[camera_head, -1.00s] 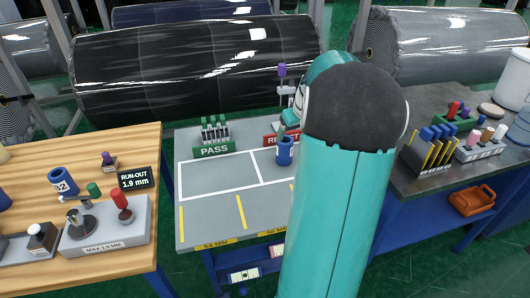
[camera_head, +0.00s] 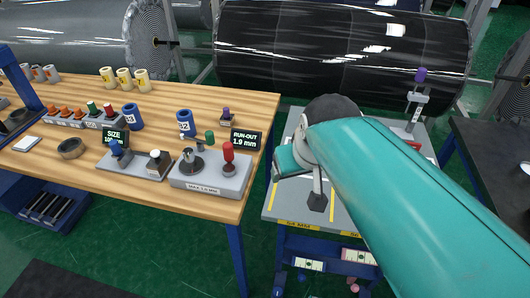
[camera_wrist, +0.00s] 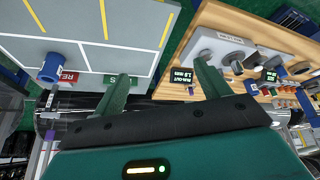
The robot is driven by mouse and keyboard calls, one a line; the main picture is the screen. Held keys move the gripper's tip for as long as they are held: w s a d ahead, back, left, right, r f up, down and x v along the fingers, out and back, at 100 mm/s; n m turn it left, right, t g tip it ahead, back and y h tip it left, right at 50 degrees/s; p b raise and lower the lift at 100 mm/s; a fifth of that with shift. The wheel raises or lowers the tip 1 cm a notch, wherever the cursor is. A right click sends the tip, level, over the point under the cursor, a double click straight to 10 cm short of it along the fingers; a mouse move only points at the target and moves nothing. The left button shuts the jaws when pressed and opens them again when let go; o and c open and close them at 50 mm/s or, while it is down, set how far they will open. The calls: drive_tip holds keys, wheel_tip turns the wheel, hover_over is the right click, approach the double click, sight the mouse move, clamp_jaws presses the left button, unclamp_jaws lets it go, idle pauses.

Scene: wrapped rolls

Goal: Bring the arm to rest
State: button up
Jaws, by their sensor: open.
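My teal arm (camera_head: 410,190) reaches in from the lower right of the head view, bent at a dark-capped joint over the grey sorting table (camera_head: 270,208). In the wrist view my gripper (camera_wrist: 163,72) is open, its two green fingers well apart with nothing between them. The grey table (camera_wrist: 135,50) and the wooden bench (camera_wrist: 262,30) appear upside down there. A blue roll (camera_wrist: 53,68) stands on the grey table near the red sign (camera_wrist: 68,77), apart from the fingers. My arm hides this roll in the head view.
The wooden bench (camera_head: 150,182) at left holds a run-out gauge (camera_head: 210,175), a run-out display (camera_head: 246,140), blue rolls (camera_head: 186,122) and several cream rolls. A big black wrapped roll (camera_head: 340,50) lies behind. A dark bench (camera_head: 490,150) stands at right. Green floor shows between the benches.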

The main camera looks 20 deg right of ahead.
drive_tip(key=s+a+f, duration=0.1)
drive_tip(key=s+a, duration=0.3)
drive_tip(key=shift+s+n+y, duration=0.3)
drive_tip(key=shift+a+f, duration=0.1)
idle(0.8)
